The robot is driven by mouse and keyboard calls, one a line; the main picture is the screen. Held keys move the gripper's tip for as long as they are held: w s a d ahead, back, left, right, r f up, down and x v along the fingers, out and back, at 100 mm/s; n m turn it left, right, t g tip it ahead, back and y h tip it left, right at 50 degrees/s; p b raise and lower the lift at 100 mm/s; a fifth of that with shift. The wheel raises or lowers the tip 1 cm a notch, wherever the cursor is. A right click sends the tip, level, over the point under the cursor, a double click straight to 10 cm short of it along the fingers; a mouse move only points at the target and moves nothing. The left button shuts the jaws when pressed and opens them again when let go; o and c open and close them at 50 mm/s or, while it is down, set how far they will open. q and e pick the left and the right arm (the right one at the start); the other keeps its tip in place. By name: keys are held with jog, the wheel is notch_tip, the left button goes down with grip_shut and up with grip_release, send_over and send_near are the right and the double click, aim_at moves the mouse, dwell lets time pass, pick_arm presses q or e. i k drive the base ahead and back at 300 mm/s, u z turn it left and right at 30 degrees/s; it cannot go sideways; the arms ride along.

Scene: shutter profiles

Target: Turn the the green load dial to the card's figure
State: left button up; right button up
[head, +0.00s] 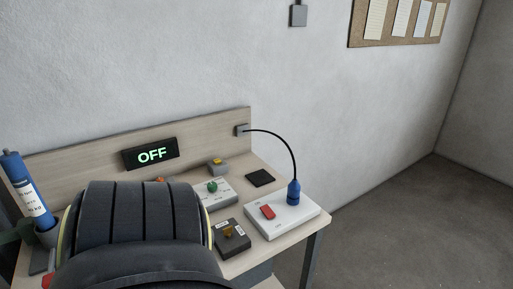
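The green load dial (212,186) sits on top of a light grey box (220,196) in the middle of the bench. Its pointer and scale are too small to read. I cannot make out a card with a readable figure. A blue tube (17,172) with a white printed label (35,203) leans at the far left, its print too small to read surely. Neither of my grippers shows in the head view.
The bench's front left is hidden.

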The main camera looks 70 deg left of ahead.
aim_at(212, 187)
jog(key=i, duration=1.25)
jog(key=u, duration=4.35)
